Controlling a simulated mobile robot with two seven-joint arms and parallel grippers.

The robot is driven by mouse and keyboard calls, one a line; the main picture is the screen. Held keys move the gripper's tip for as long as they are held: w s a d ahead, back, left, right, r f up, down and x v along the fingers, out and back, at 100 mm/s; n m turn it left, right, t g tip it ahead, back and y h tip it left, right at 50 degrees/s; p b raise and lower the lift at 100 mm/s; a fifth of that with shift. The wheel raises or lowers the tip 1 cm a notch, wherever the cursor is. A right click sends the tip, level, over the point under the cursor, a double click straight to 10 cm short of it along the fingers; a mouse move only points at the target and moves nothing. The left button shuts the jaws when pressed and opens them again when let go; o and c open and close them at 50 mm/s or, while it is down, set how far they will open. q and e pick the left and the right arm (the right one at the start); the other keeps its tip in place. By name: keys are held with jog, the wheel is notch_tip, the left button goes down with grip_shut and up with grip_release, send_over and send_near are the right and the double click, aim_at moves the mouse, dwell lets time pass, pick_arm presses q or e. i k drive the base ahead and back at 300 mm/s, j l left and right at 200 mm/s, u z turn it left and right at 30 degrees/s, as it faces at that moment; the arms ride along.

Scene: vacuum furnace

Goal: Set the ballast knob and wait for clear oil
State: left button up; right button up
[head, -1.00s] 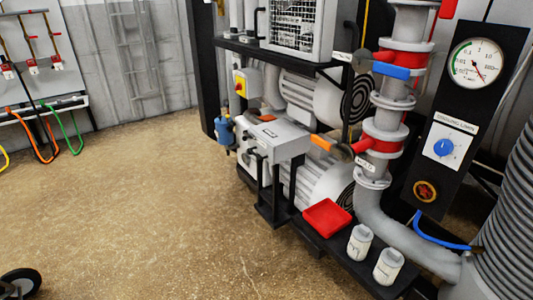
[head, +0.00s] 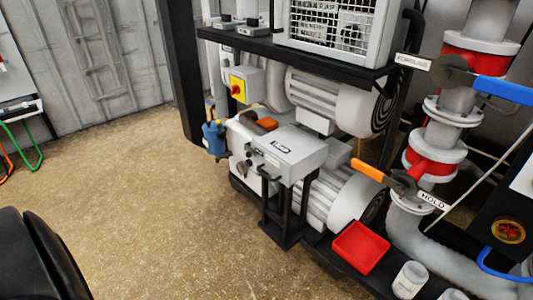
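The vacuum pump (head: 285,150) is a light grey box with a ribbed motor, low in the middle of the head view. Small dark knobs or fittings (head: 250,163) sit on its front face; I cannot tell which is the ballast knob or how it is set. An orange piece (head: 266,124) sits on its top, and a blue part (head: 214,138) hangs at its left end. The oil and any sight glass are too small to make out. Neither gripper can be made out in view.
A red tray (head: 360,247) and white containers (head: 410,280) stand on the low black base. A valve with an orange handle (head: 368,172) and one with a blue handle (head: 503,90) are on the right pipe. A dark rounded shape (head: 40,255) fills the lower left. The floor (head: 150,210) between is clear.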

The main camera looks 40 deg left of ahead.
aim_at(248, 163)
jog(key=i+j+z, duration=0.2)
jog(key=j, duration=0.85)
jog(key=j+z, duration=0.15)
jog(key=j, duration=0.85)
